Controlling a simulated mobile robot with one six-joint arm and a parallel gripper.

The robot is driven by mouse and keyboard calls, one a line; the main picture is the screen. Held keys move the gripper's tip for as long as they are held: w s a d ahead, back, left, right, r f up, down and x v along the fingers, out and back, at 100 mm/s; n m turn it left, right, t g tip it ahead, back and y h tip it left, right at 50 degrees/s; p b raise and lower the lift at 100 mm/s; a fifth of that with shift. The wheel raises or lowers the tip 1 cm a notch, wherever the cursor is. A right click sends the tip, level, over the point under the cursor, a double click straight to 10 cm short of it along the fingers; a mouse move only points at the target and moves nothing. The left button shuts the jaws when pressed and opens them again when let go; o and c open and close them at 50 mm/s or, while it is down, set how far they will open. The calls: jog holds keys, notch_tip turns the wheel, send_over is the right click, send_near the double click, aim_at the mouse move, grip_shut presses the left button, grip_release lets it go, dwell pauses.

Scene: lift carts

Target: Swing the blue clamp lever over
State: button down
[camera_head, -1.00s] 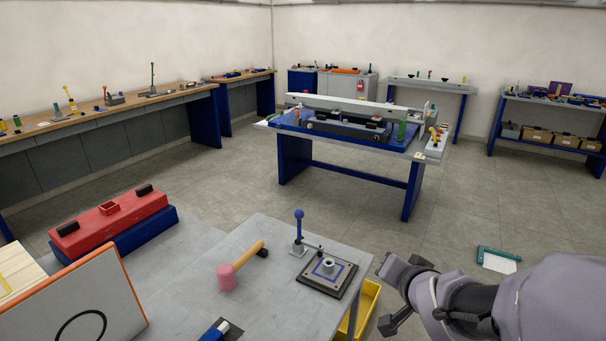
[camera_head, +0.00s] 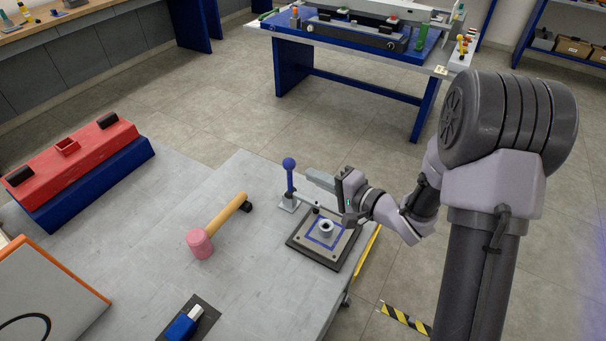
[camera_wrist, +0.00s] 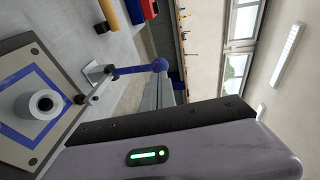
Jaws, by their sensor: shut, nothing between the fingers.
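The blue clamp lever (camera_head: 289,180) stands upright with a round blue knob, on a small bracket at the near bench's far edge. A thin clamp arm runs from it toward a dark square plate (camera_head: 298,243) with a metal boss (camera_head: 326,228). My gripper (camera_head: 311,175) is shut and empty, just right of the lever near knob height. In the wrist view the lever (camera_wrist: 132,70) lies sideways, and its knob overlaps the ends of my gripper (camera_wrist: 165,84). I cannot tell whether they touch.
A pink-headed mallet (camera_head: 200,242) lies left of the clamp. A blue-handled object (camera_head: 183,325) lies at the front, and a red block (camera_head: 75,155) on a blue base stands at left.

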aim_at(291, 162)
jog(key=shift+b+x, duration=0.65)
jog(key=shift+x, duration=1.65)
jog(key=shift+r, duration=0.15)
jog(key=a+r+p, duration=0.1)
jog(key=p, duration=0.2)
jog(key=shift+w+g+h+p, duration=0.3)
jog(key=shift+g+h+p, duration=0.05)
jog(key=shift+g+h, duration=0.05)
jog(key=w+a+f+g+h+p, duration=0.1)
jog(key=a+p, duration=0.4)
jog(key=p, duration=0.5)
jog(key=w+a+f+n+g+h+p, duration=0.1)
jog(key=w+a+f+g+h+p, duration=0.1)
jog(key=p, duration=0.9)
jog(key=w+a+g+h, duration=0.1)
jog(key=w+a+h, duration=0.1)
jog(key=w+a, duration=0.1)
jog(key=shift+w+f, duration=0.2)
jog(key=shift+w, duration=0.1)
